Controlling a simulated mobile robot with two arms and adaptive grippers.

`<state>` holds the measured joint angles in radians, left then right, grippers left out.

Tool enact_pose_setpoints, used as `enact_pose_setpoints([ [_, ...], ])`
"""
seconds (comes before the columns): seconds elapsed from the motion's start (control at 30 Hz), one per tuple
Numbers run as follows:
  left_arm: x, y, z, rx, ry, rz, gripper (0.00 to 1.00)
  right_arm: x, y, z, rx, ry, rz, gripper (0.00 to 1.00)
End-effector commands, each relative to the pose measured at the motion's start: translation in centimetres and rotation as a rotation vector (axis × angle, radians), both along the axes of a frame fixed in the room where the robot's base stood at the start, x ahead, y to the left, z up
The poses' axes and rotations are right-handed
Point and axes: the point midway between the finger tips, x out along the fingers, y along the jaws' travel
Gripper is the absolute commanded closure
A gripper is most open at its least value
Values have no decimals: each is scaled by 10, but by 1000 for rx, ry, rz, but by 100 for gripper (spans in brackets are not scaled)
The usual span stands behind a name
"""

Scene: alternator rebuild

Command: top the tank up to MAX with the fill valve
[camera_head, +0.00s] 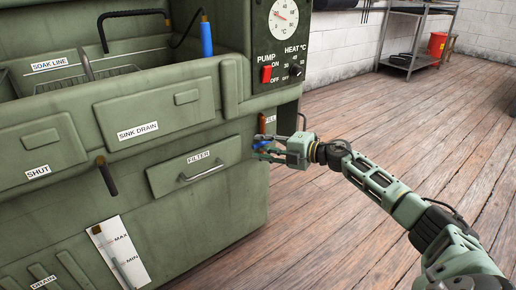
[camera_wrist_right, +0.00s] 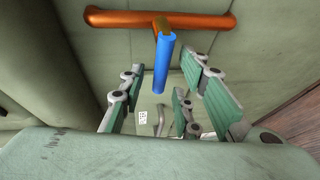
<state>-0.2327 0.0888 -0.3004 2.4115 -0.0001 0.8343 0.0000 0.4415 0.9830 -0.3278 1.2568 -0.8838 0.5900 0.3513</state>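The fill valve has a blue lever (camera_wrist_right: 163,62) on an orange-copper pipe (camera_wrist_right: 110,19) at the tank's side. My right gripper (camera_head: 262,150) is at this valve, at the right end of the green tank (camera_head: 235,190). In the right wrist view its fingers (camera_wrist_right: 170,98) are spread, with the blue lever between them and visible gaps on both sides. In the head view the fingers partly hide the lever. A white level gauge (camera_head: 133,263) marked MAX and MIN is on the tank front; its liquid level is too small to read surely. My left gripper is not in view.
The tank front carries a FILTER drawer (camera_head: 190,174), a SINK DRAIN panel and a dark lever (camera_head: 106,175). A red PUMP switch (camera_head: 266,74) and dial (camera_head: 284,18) sit above the valve. The wooden floor (camera_head: 345,115) at right is clear; a shelf cart (camera_head: 405,62) stands behind.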

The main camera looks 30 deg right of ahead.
Motion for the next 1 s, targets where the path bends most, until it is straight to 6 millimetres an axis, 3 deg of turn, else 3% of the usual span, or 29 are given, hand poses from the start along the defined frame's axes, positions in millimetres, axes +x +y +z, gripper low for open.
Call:
enact_pose_setpoints([
  [0.2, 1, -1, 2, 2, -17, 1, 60, 16, 8, -4, 2, 0, 1, 70],
  [0.5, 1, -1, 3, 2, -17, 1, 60, 17, 9, -4, 0, 1, 0, 70],
  [0.87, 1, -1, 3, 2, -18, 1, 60, 17, 9, -4, 0, 0, 0, 100],
  [1.0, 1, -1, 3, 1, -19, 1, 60, 17, 9, -4, 0, 0, 0, 100],
])
